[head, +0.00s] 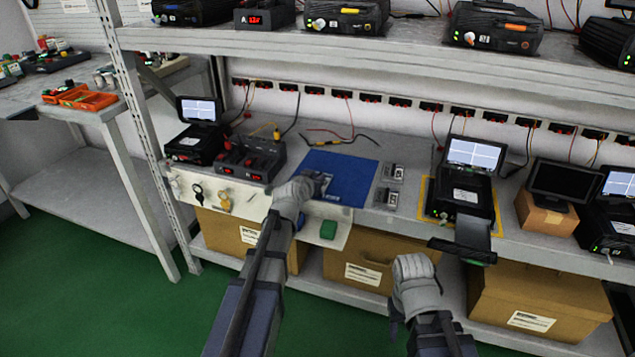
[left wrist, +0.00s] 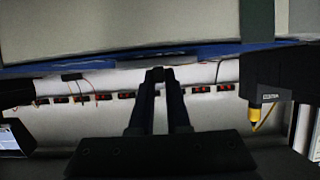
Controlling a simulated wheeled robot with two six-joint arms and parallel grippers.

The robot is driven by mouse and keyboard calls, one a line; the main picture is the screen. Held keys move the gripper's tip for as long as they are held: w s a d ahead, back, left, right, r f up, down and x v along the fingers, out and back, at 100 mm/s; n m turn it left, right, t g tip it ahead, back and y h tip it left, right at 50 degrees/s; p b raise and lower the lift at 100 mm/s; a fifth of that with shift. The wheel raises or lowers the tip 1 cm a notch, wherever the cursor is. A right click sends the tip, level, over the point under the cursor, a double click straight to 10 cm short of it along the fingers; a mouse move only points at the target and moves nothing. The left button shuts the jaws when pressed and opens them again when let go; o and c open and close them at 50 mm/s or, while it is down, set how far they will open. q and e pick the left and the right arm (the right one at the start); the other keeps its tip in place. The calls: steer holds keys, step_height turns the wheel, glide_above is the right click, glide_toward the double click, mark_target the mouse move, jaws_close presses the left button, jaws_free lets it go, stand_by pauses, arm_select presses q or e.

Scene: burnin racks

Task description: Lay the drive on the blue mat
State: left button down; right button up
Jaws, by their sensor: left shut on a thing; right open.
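The blue mat (head: 343,177) lies flat on the bench. My left gripper (head: 318,179) is over the left part of the mat, shut on the drive (head: 326,185), which is small and mostly hidden by the gripper. Whether the drive touches the mat is not clear. In the left wrist view, my left gripper's fingers (left wrist: 157,75) are closed at the drive's dark thin edge (left wrist: 185,62), with the mat's blue edge (left wrist: 98,62) close by. My right gripper (head: 413,267) is open, in front of the bench; its fingers are hard to make out.
Two small labelled drives (head: 392,172) lie right of the mat. A black device with a screen (head: 466,190) stands further right, with a tray sticking out in front. A dark dock with red displays (head: 250,158) is to the left. An upper shelf (head: 380,65) overhangs the bench.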

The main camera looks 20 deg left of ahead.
arm_select(q)
steer(key=c, duration=1.3)
jaws_free()
steer(key=shift+f, duration=0.1)
steer(key=o, duration=0.4)
steer(key=shift+r, duration=0.3)
steer(key=p+v, duration=0.4)
steer(key=v, duration=0.8)
steer(key=shift+p, duration=0.3)
steer(key=shift+f, duration=0.1)
